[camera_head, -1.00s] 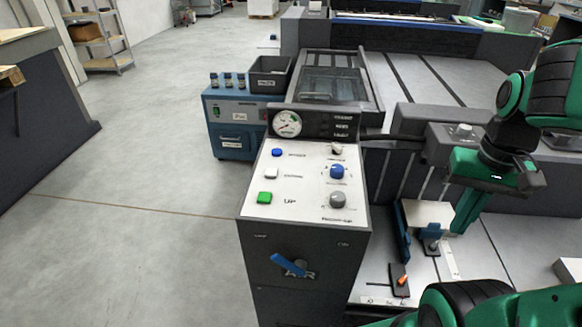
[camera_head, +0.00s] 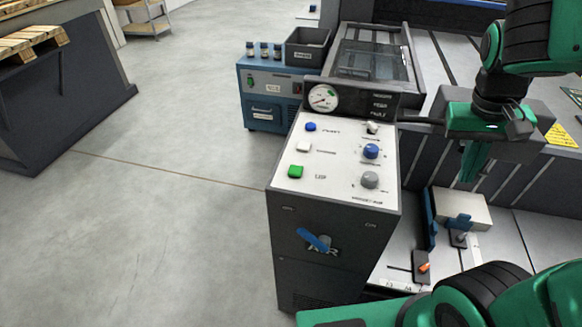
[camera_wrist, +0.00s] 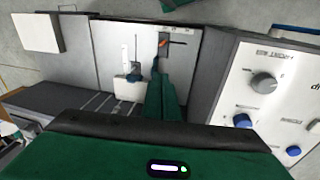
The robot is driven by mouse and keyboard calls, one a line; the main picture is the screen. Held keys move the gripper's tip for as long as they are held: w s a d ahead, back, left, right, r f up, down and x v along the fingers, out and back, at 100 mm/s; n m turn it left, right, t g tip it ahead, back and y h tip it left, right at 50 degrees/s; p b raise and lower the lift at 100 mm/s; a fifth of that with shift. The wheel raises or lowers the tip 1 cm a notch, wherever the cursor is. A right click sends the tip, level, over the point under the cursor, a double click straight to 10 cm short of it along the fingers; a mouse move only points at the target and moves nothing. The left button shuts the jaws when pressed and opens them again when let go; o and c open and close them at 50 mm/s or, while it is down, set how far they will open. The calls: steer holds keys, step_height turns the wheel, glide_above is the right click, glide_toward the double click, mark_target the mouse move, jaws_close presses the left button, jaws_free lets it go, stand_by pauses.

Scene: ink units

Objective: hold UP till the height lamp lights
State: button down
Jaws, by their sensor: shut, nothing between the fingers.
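The green UP button (camera_head: 295,172) sits at the lower left of the white panel (camera_head: 330,190) on top of the dark control pedestal. Above it on the panel are a white button (camera_head: 303,147) and a blue button (camera_head: 310,127). My gripper (camera_head: 470,176) is shut and empty, pointing down to the right of the panel, apart from it. In the wrist view its closed green fingers (camera_wrist: 160,98) show, with the panel at the right; the UP button is not visible there. I cannot make out a height lamp.
A gauge (camera_head: 322,97) stands at the panel's back edge. Blue (camera_head: 371,151) and grey (camera_head: 370,180) knobs are on its right side. A blue AIR lever (camera_head: 313,240) sticks out of the pedestal front. Blue stops and a white block (camera_head: 462,208) lie below my gripper.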

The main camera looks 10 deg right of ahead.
steer(key=w+a+r+n+t+h, duration=0.1)
steer(key=w+a+n+h, duration=0.1)
steer(key=w+a, duration=0.45)
step_height(320, 180, up, 5)
steer(key=n+t+h, duration=0.2)
steer(key=n+t, duration=0.2)
steer(key=t, duration=0.2)
glide_above(293, 173)
steer(key=shift+w+a+f, duration=0.1)
steer(key=shift+w+f, duration=0.1)
steer(key=shift+f, duration=4.4)
steer(key=shift+f, duration=0.1)
steer(key=shift+s+f, duration=0.2)
steer(key=shift+f, duration=0.1)
